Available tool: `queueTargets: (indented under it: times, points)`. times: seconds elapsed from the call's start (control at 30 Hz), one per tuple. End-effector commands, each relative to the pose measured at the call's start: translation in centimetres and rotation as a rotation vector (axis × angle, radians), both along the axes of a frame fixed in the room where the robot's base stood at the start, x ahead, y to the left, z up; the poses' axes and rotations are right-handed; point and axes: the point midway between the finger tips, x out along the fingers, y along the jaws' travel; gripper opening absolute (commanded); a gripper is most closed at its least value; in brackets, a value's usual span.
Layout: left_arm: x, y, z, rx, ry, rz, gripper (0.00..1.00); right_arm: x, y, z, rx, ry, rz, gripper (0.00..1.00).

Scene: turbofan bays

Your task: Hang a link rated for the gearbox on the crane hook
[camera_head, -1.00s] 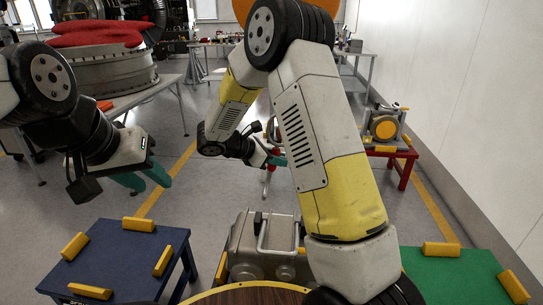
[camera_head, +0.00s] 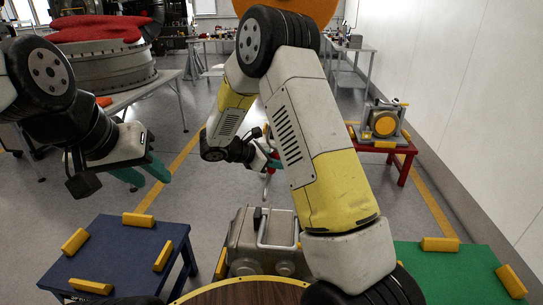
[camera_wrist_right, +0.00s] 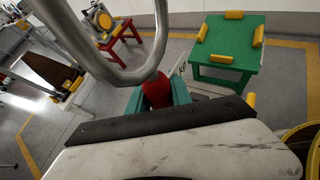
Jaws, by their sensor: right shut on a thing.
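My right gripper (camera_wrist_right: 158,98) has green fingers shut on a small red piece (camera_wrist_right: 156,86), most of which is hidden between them. A thick grey steel bar (camera_wrist_right: 128,80) bends in a U just above the red piece in the right wrist view. I cannot tell whether the bar is the crane hook or part of the held thing, or whether they touch. In the head view my right gripper (camera_head: 270,163) is small and partly behind my arm. My left gripper (camera_head: 143,172) is open and empty at the left, above the blue table.
A blue table (camera_head: 112,250) with yellow blocks stands front left, a green table (camera_head: 455,268) front right. A grey housing with a handle (camera_head: 262,242) stands between them. A grey unit with a yellow disc (camera_head: 384,123) sits on a red table (camera_head: 404,160). Grey floor lies between.

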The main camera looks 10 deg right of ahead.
Motion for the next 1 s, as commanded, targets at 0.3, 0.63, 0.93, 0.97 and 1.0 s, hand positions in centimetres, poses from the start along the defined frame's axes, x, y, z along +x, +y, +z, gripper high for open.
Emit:
queueTargets:
  times: [0.3,0.63,0.93,0.97,1.0]
  points:
    - [0.00,0.00,0.00,0.000,0.000,0.000,0.36,-0.21,0.10,-0.62,0.007,0.011,0.002,0.00]
    - [0.00,0.00,0.00,0.000,0.000,0.000,0.36,-0.25,0.07,-0.60,0.006,0.012,0.001,0.51]
    - [0.00,0.00,0.00,0.000,0.000,0.000,0.36,-0.15,0.06,-0.39,0.004,0.007,0.001,0.51]
    - [0.00,0.00,0.00,0.000,0.000,0.000,0.36,-0.19,0.09,-0.47,0.006,0.009,0.001,0.51]
    - [0.00,0.00,0.00,0.000,0.000,0.000,0.36,-0.19,0.14,-0.42,0.006,0.009,0.001,0.51]
